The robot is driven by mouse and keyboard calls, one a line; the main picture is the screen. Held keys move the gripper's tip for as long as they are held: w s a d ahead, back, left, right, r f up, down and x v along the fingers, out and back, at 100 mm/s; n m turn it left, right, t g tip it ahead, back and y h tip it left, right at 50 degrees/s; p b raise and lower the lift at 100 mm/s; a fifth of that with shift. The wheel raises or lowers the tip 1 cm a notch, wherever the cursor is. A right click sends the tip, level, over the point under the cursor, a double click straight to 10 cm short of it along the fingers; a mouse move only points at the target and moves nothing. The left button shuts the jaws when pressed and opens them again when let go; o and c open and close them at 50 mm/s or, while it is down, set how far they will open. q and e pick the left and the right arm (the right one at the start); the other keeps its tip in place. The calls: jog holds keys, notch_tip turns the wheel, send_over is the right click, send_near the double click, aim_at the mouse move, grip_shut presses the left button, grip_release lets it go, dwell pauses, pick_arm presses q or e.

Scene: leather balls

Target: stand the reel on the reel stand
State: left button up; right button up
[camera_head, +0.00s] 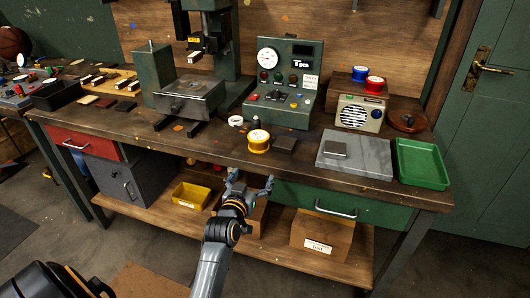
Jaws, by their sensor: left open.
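A yellow reel (259,141) with a pale top lies near the front edge of the workbench, left of a small dark block. A blue reel (360,73) and a red reel (375,83) sit on a brown wooden stand (346,87) at the back right, behind the radio; I cannot tell for sure that this is the reel stand. My left gripper (251,182) is open and empty, in front of the bench edge and below the yellow reel in the picture, apart from it. My right gripper is not in view.
A control box (288,84) with a gauge stands behind the yellow reel. A cream radio (360,114), a grey slab (355,155) and a green tray (421,163) fill the right side. A press (188,96) stands left. A yellow bin (190,195) sits on the lower shelf.

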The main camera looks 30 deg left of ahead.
pick_arm(q)
jog(key=t+y, duration=0.1)
send_near(259, 135)
jog(key=shift+n, duration=0.3)
jog(key=x, duration=0.4)
jog(key=shift+a+f, duration=0.15)
jog(key=shift+a, duration=0.2)
jog(key=shift+w+a, duration=0.1)
jog(key=shift+w, duration=0.4)
jog(key=x, duration=0.5)
jog(key=shift+d, duration=0.25)
jog(key=c, duration=1.5)
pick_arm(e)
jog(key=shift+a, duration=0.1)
